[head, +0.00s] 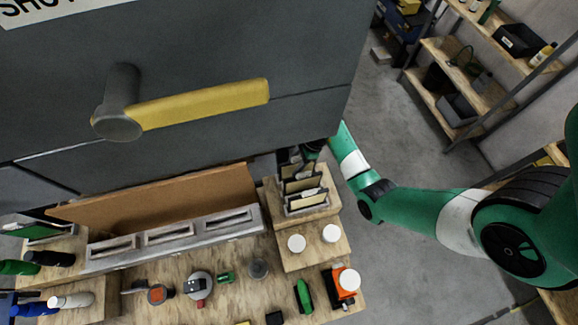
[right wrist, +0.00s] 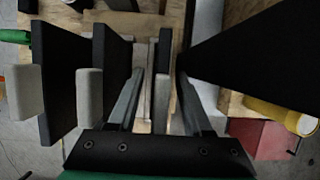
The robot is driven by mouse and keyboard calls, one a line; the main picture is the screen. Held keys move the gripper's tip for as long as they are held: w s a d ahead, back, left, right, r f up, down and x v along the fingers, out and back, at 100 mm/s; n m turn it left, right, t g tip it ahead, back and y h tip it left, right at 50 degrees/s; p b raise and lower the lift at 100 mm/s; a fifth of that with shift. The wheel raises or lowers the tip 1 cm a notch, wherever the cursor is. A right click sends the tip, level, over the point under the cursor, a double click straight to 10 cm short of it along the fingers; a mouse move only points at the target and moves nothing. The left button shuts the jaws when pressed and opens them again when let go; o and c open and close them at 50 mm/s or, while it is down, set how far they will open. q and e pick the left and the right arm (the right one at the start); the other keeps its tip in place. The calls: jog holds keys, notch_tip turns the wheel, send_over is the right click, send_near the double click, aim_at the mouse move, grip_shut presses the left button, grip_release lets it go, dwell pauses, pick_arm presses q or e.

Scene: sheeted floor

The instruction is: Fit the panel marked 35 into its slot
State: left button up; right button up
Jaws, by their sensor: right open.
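Several dark panels with pale faces (head: 302,186) stand upright in a rack at the right end of the bench in the head view. I cannot read a 35 on any of them. A grey block with three slots (head: 170,237) lies left of the rack. My right gripper is at the rack, mostly hidden by the grey cabinet in the head view. In the right wrist view my right gripper (right wrist: 160,75) is open, its fingers on either side of a thin upright panel seen edge-on (right wrist: 161,90). Other black panels with pale tabs (right wrist: 112,75) stand to its left. My left gripper is out of view.
A large grey cabinet (head: 215,55) with a yellow handle (head: 200,104) covers the upper head view. A brown board (head: 165,202) stands behind the slotted block. Small tools, bottles and white-capped items crowd the bench front. Wooden shelves (head: 455,85) stand at the upper right.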

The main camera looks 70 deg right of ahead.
jog(key=shift+f, duration=0.15)
grip_shut()
dwell(1.3)
